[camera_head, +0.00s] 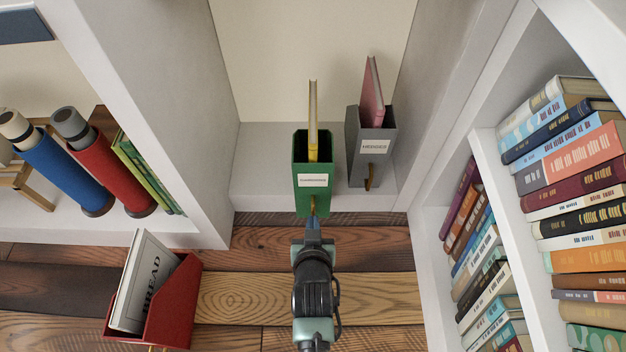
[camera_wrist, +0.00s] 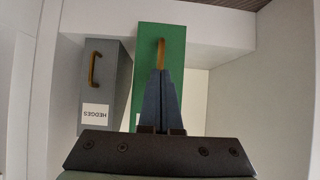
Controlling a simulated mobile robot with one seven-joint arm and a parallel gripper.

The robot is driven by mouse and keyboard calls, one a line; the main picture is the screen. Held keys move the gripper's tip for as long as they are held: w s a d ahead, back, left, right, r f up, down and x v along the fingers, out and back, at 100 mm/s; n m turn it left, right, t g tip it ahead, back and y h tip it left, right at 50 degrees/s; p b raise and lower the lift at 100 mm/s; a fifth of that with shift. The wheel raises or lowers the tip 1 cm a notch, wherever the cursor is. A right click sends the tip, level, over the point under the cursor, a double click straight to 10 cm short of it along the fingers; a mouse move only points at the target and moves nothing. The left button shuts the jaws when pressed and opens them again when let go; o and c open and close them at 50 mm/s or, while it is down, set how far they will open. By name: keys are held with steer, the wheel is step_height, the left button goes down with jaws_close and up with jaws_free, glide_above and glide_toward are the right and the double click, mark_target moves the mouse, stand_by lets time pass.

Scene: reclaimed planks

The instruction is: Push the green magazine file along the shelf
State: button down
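The green magazine file (camera_head: 316,172) stands upright on the white shelf, with a yellow book in it, a pale label and a brass pull on its front. It also shows in the wrist view (camera_wrist: 178,45). My gripper (camera_head: 313,220) is in front of this file, its blue fingers together. In the wrist view its fingertips (camera_wrist: 162,72) lie over the green front at the lower end of the brass pull. Whether they touch the file I cannot tell. They partly hide the file's label.
A grey file (camera_head: 372,162) labelled HEDGES, holding a pink book, stands right of the green one with a narrow gap. White uprights (camera_head: 185,110) bound the bay. Bare shelf (camera_head: 262,170) lies left of the green file. A red file (camera_head: 172,305) with a BREAD book stands lower left.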

mark_target(313, 197)
steer(key=shift+w, duration=0.6)
steer(key=shift+w+b, duration=0.3)
steer(key=shift+w, duration=0.65)
steer(key=shift+w+b, duration=1.3)
steer(key=shift+w, duration=1.55)
steer(key=shift+s+r+p, duration=0.15)
steer(key=shift+s+p, duration=1)
steer(key=shift+s, duration=0.1)
steer(key=shift+s+p, duration=0.45)
steer(key=shift+s, duration=0.4)
